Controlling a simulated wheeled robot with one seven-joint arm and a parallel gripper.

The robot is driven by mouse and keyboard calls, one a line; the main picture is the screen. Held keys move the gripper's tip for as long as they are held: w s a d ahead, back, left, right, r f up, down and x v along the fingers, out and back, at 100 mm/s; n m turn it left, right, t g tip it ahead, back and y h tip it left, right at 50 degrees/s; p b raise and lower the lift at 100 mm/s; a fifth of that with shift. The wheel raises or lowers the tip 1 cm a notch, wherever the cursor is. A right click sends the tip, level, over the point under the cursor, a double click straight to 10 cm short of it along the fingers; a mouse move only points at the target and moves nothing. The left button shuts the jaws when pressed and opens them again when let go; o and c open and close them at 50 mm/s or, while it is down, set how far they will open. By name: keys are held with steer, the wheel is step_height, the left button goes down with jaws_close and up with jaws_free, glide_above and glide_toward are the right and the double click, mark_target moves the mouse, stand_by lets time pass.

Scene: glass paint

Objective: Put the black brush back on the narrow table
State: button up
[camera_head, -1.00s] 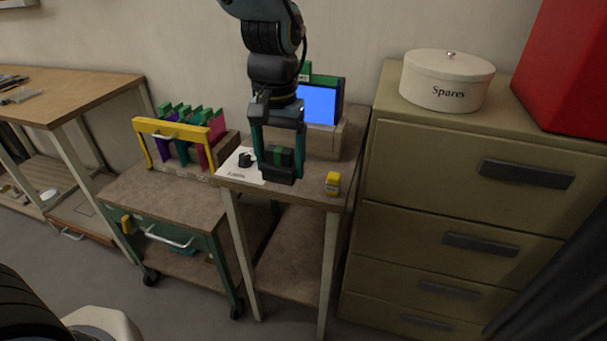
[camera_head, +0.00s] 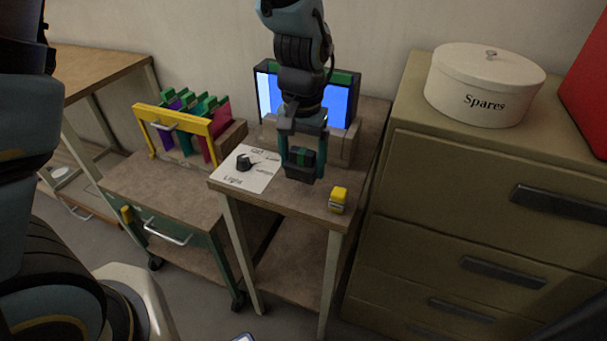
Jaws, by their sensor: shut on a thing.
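The narrow table (camera_head: 308,204) stands in the middle, with its brown top in view. My gripper (camera_head: 302,172) points down over the top. It is shut on a small dark block with a green band, which I take to be the black brush (camera_head: 299,157). Bristles cannot be made out. The brush appears over the table's front half, right of the white card; whether it touches the top I cannot tell.
A white card with a black knob (camera_head: 245,163) lies left on the top. A yellow item (camera_head: 339,198) is at the front right. A blue screen (camera_head: 339,98) stands behind. A wheeled cart (camera_head: 165,190) is left, a drawer cabinet (camera_head: 470,190) right.

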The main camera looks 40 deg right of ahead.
mark_target(302, 178)
steer(key=shift+f+p, duration=0.45)
steer(key=shift+f, duration=1.9)
steer(key=o, duration=1.5)
steer(key=shift+o, duration=0.2)
